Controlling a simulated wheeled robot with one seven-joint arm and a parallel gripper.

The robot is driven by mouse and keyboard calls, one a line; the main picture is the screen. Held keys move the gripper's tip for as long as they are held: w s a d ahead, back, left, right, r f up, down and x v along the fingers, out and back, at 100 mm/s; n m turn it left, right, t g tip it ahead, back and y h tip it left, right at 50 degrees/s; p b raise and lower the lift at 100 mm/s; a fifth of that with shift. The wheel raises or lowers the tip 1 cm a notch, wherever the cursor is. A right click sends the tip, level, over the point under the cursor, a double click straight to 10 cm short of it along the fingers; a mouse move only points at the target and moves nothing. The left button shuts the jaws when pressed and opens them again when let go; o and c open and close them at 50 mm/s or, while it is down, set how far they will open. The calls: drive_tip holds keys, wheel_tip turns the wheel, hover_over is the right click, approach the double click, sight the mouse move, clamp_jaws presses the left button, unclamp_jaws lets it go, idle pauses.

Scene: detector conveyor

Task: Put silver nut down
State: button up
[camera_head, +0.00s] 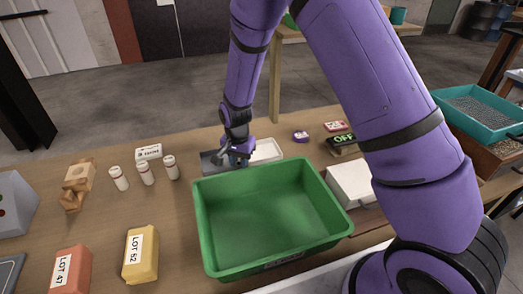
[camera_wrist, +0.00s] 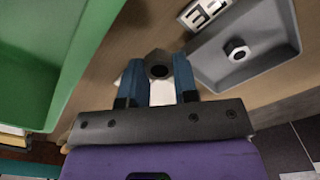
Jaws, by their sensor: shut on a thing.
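My gripper (camera_wrist: 158,80) is shut on the silver nut (camera_wrist: 158,66), a grey hexagonal ring held between the blue fingertips in the wrist view. In the head view my gripper (camera_head: 238,158) hangs just behind the far wall of the green bin, between a grey tray (camera_head: 210,163) and a white tray (camera_head: 268,150). The held nut cannot be made out there. In the wrist view the grey tray (camera_wrist: 275,62) is at the upper right and holds another metal nut (camera_wrist: 237,50). The held nut is outside that tray. Its height above the table is unclear.
The empty-looking green bin (camera_head: 265,215) stands in front of my gripper. Several white cylinders (camera_head: 145,173) stand to the left. A yellow LOT 52 block (camera_head: 141,253) and a red LOT 47 block (camera_head: 71,270) lie front left.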

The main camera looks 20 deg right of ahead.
hover_over(262, 153)
drive_tip(key=shift+s+a+f, duration=0.15)
drive_tip(key=shift+f, duration=0.45)
drive_tip(key=shift+w+d+f, duration=0.1)
drive_tip(key=shift+f, duration=0.8)
drive_tip(key=shift+w+d+f, duration=0.1)
drive_tip(key=shift+f, duration=0.8)
drive_tip(key=shift+f, duration=0.1)
drive_tip(key=o, duration=1)
